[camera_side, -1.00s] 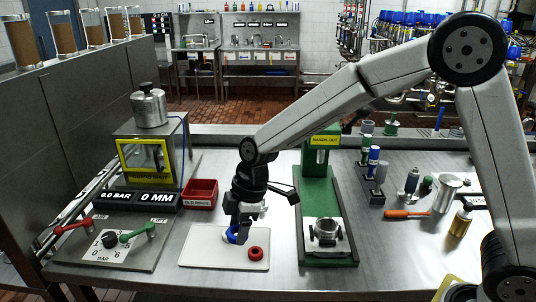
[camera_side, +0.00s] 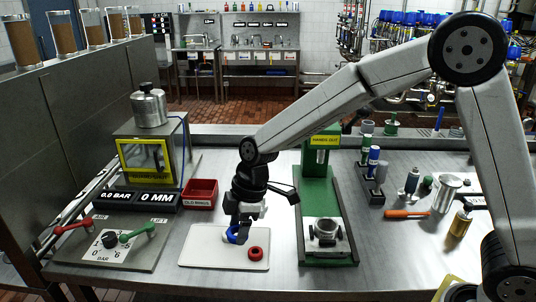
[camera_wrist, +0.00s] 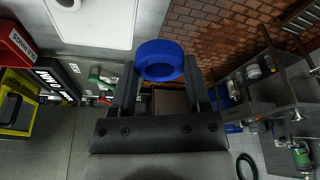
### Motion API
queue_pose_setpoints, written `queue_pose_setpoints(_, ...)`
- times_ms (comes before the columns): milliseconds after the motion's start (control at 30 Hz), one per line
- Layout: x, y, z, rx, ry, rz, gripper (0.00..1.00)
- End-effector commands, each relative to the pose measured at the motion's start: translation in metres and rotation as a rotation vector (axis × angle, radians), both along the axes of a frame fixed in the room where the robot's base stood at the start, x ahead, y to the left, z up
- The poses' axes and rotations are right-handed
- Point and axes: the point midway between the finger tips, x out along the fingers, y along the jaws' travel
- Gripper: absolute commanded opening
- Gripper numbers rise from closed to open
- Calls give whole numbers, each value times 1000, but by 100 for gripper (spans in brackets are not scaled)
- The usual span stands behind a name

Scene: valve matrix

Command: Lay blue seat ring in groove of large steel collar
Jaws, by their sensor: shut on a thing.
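The blue seat ring (camera_side: 231,235) is low over the white board in the side view. My gripper (camera_side: 238,236) points down and is shut on it. In the wrist view the blue ring (camera_wrist: 160,58) sits between the two fingertips, with its opening partly seen. The large steel collar (camera_side: 326,231) stands on the base of the green press, to the right of my gripper. Its groove is too small to make out. I cannot tell whether the ring still touches the board.
A red ring (camera_side: 256,253) lies on the white board (camera_side: 205,259), close right of my gripper. A red bin (camera_side: 201,193) stands behind it. A lever panel (camera_side: 100,252) is at left. Tools lie at right.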

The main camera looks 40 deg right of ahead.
Motion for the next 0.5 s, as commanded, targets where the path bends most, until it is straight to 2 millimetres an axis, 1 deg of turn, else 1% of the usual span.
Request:
queue_pose_setpoints(133,0,-2,0,0,0,0,5)
queue_pose_setpoints(267,1,-10,0,-2,0,-2,5)
queue_pose_setpoints(367,1,-23,-1,-4,2,-4,5)
queue_pose_setpoints(467,1,-41,-2,-7,2,-5,5)
queue_pose_setpoints(500,1,-51,-3,-8,2,-6,5)
